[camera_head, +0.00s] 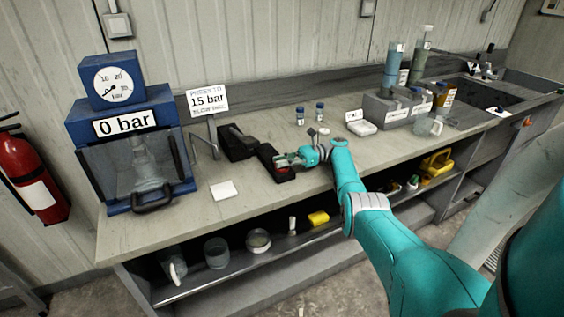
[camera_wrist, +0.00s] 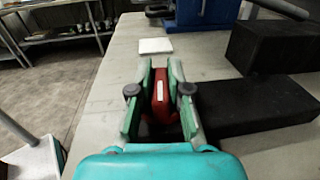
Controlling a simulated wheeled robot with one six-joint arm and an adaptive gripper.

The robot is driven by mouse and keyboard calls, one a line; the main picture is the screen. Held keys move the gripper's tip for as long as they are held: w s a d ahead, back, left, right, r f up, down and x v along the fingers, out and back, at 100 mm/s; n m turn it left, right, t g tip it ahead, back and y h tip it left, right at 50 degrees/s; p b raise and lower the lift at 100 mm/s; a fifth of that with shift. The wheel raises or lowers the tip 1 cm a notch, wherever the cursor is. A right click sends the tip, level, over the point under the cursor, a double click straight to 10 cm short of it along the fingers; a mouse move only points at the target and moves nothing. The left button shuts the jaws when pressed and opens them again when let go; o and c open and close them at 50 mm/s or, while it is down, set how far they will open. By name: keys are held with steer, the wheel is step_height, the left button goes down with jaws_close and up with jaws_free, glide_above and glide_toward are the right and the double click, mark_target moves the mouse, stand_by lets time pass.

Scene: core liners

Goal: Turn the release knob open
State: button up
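A red part with a white label (camera_wrist: 160,92) sits at a black block (camera_wrist: 250,108) on the bench; it may be the release knob, but I cannot tell for sure. In the wrist view the fingers of my gripper (camera_wrist: 161,68) stand on both sides of the red part, close to it. Whether they press on it is unclear. In the head view my gripper (camera_head: 286,160) reaches over the black block (camera_head: 268,152), with a little red showing there. The blue pressure unit (camera_head: 88,127) stands to the left, its display reading 0 bar.
A second black block (camera_head: 236,144) stands close behind. A white card (camera_head: 223,190) lies on the bench, and a sign reading 15 bar (camera_head: 208,100) stands behind. Two small vials (camera_head: 300,116) stand behind my gripper. The bench front left is mostly clear.

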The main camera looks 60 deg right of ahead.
steer(key=o, duration=0.4)
steer(key=shift+f, duration=0.1)
step_height(320, 180, up, 10)
steer(key=shift+r, duration=0.1)
stand_by(0.4)
steer(key=shift+o, duration=0.2)
